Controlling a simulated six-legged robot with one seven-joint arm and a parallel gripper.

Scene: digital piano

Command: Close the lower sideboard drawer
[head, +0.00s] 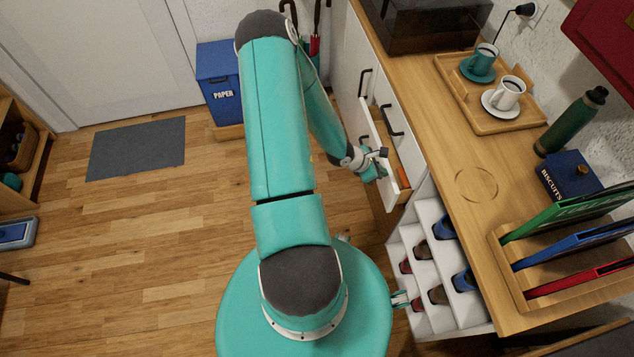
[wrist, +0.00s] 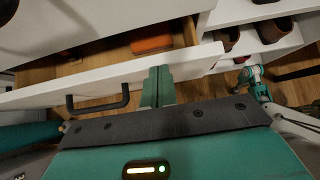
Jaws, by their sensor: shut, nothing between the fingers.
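The lower sideboard drawer (head: 367,115) stands partly open, sticking out below the shut upper drawer with a dark handle (head: 393,122). In the wrist view the lower drawer's white front (wrist: 105,82) crosses the picture, with its black bar handle (wrist: 98,102) left of my fingers. An orange item (wrist: 152,44) lies inside the drawer. My gripper (head: 381,168) is at the outer side of the drawer front, toward its near end. In the wrist view my gripper (wrist: 158,74) is shut and empty, its tips at the front's top edge. I cannot tell whether they touch it.
A white shoe rack (head: 433,262) with several shoes stands beside the drawer. The wooden sideboard top (head: 440,150) carries a tray with two cups, a green bottle and a file rack. A blue paper bin (head: 218,85) stands by the door.

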